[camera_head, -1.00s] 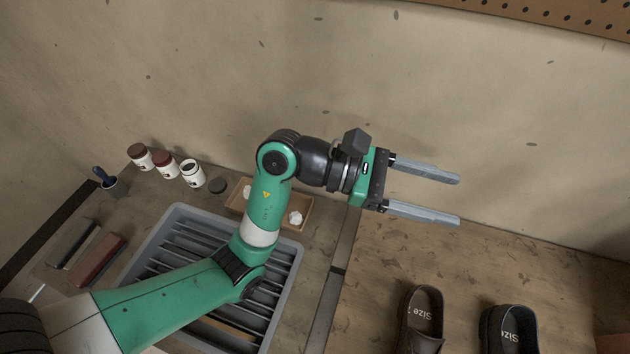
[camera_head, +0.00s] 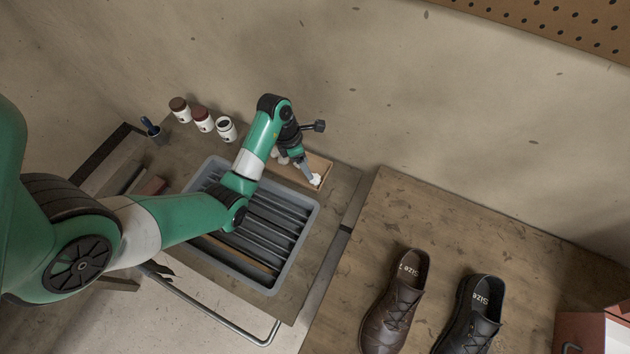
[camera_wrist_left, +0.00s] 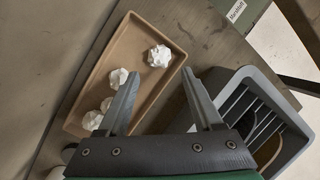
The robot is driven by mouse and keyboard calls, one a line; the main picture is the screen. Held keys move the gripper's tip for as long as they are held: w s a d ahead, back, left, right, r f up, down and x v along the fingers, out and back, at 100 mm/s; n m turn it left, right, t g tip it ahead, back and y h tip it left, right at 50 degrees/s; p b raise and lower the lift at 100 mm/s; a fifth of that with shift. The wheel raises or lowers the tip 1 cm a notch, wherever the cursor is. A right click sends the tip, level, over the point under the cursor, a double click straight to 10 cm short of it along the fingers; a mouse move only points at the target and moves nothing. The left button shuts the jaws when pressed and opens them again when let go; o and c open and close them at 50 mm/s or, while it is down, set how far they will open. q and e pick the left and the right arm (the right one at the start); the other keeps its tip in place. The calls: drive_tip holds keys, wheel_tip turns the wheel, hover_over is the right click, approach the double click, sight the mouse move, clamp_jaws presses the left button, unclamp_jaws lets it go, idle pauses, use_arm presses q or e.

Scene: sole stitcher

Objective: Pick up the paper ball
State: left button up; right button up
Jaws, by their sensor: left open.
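Several white crumpled paper balls lie in a shallow tan tray. One paper ball (camera_wrist_left: 159,56) sits alone near one end of the tray (camera_wrist_left: 125,45) in the left wrist view; in the head view this ball (camera_head: 315,180) is at the tray's right end. The others (camera_wrist_left: 118,78) lie towards the other end, some partly behind a finger. My left gripper (camera_wrist_left: 161,72) is open and empty. Its fingertips are on either side of the line to the lone ball, just short of it. In the head view the left gripper (camera_head: 307,170) is at the tray. My right gripper is not in view.
A grey slatted bin (camera_head: 308,222) stands beside the tan tray (camera_head: 325,168). Several jars (camera_head: 203,120) stand behind it to the left. A wall is close behind the tray.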

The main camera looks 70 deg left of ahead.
sight(315, 179)
use_arm(q)
drive_tip(key=shift+x, duration=0.8)
drive_tip(key=b+x, duration=0.3)
drive_tip(key=x, duration=0.2)
drive_tip(key=shift+w, duration=0.15)
drive_tip(key=shift+a, duration=0.1)
clamp_jaws()
